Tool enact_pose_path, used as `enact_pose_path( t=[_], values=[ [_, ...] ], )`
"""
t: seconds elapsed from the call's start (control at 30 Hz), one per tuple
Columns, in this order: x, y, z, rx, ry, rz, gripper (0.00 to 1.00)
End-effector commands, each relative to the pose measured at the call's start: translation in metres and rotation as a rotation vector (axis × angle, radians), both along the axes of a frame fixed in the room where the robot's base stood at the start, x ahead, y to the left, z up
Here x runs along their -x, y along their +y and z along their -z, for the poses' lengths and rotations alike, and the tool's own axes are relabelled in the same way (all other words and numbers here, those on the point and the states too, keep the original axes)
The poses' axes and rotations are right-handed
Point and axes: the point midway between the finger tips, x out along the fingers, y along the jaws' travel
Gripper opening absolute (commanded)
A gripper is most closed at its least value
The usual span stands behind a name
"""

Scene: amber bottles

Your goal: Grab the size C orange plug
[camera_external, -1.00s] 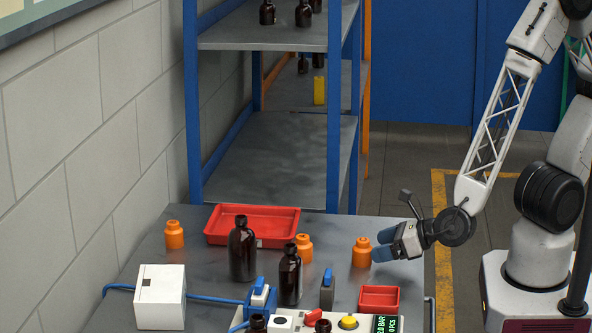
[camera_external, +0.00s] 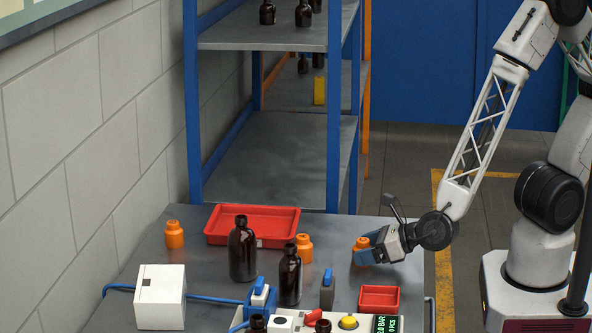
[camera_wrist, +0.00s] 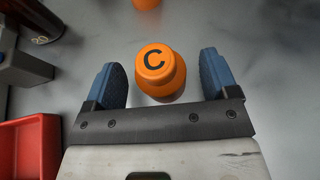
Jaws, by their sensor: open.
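The orange plug marked with a black C (camera_wrist: 158,74) stands upright on the grey table in the wrist view. It also shows in the external view (camera_external: 361,243), partly hidden by my gripper. My gripper (camera_wrist: 160,84) is open, with one blue finger on each side of the plug. Gaps show between the plug and both fingers. In the external view my gripper (camera_external: 366,254) is low over the right part of the table. Two other orange plugs, one at the left (camera_external: 174,234) and one in the middle (camera_external: 305,248), stand on the table; their letters cannot be read.
Two dark amber bottles (camera_external: 242,250) stand left of the middle plug. A large red tray (camera_external: 222,236) lies behind them. A small red bin (camera_external: 379,298), a grey-blue device (camera_external: 327,290) and a control panel (camera_external: 348,322) are in front.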

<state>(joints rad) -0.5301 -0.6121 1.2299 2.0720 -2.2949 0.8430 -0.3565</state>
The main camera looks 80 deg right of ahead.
Motion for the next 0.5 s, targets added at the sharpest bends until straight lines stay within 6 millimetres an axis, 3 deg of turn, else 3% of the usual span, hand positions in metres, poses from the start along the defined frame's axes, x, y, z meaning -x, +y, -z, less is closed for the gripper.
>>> enact_pose_path(
  t=[0.5],
  values=[
    [-0.0094,-0.0013,0.0043,0.0,0.0,0.0,0.8]
  ],
)
